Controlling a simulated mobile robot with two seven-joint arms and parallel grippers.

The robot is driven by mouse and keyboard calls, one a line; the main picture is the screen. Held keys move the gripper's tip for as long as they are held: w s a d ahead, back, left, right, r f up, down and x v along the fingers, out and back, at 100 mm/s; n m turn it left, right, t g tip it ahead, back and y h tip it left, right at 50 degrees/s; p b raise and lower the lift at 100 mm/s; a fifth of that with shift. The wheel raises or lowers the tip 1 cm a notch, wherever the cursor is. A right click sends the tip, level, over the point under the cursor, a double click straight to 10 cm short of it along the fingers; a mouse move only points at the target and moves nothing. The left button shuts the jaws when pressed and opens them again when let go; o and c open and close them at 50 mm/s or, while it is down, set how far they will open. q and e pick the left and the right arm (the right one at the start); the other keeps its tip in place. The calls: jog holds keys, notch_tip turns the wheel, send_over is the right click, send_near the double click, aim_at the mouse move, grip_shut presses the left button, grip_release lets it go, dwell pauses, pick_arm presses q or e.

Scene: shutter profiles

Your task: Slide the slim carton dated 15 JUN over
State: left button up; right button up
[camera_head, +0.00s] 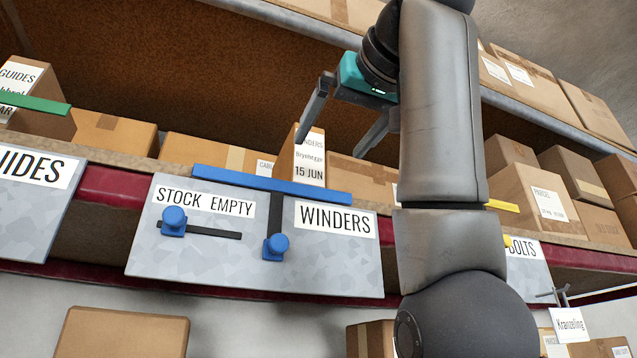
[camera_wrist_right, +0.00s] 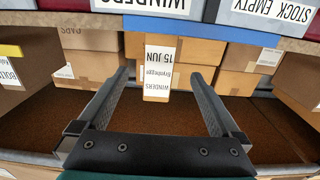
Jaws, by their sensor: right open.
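The slim carton dated 15 JUN (camera_head: 310,158) stands upright on the shelf behind a blue bar (camera_head: 230,176). Its lower end is hidden by the bar. In the right wrist view, which is upside down, its white label (camera_wrist_right: 162,70) reads WINDERS and 15 JUN. My left gripper is not in view.
A grey panel (camera_head: 330,268) marked STOCK EMPTY and WINDERS hangs below the bar, with two blue knobs. Brown cartons (camera_head: 362,177) flank the slim carton closely. A green bar (camera_head: 35,104) is at left. A shelf edge (camera_head: 300,25) runs above.

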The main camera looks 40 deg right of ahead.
jog(key=p+x, duration=0.5)
jog(key=x, duration=1)
jog(key=shift+w+r, duration=0.15)
jog(key=shift+w, duration=0.15)
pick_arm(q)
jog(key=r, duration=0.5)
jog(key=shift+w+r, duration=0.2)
pick_arm(e)
jog(key=shift+c, duration=0.4)
grip_shut()
